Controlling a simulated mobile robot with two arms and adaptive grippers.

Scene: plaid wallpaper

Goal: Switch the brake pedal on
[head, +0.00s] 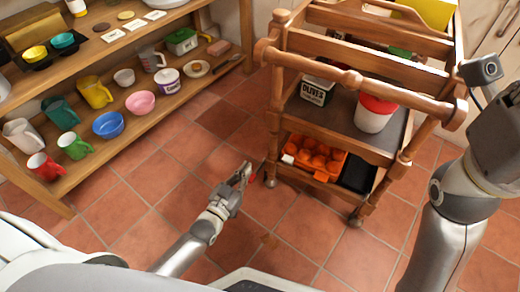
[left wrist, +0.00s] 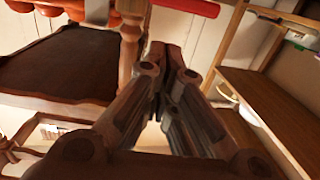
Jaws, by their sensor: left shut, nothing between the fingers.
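The wooden cart (head: 287,95) stands on the tiled floor, right of centre in the head view. A small red piece, which looks like the brake pedal (head: 254,176), shows low by the cart's near left leg. In the left wrist view a red bar, probably the same pedal (left wrist: 185,6), crosses the top edge beside a turned leg. My left gripper (head: 246,168) is low near that leg, just left of the red piece. Its fingers are together and empty in the left wrist view (left wrist: 172,52). I cannot tell whether it touches the pedal. My right gripper is out of view.
An orange egg tray (head: 314,157) sits on the cart's bottom shelf, and a red-lidded white tub (head: 375,113) above it. A wooden shelf unit (head: 145,118) with cups and bowls stands at left. Floor tiles (head: 170,190) between are clear.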

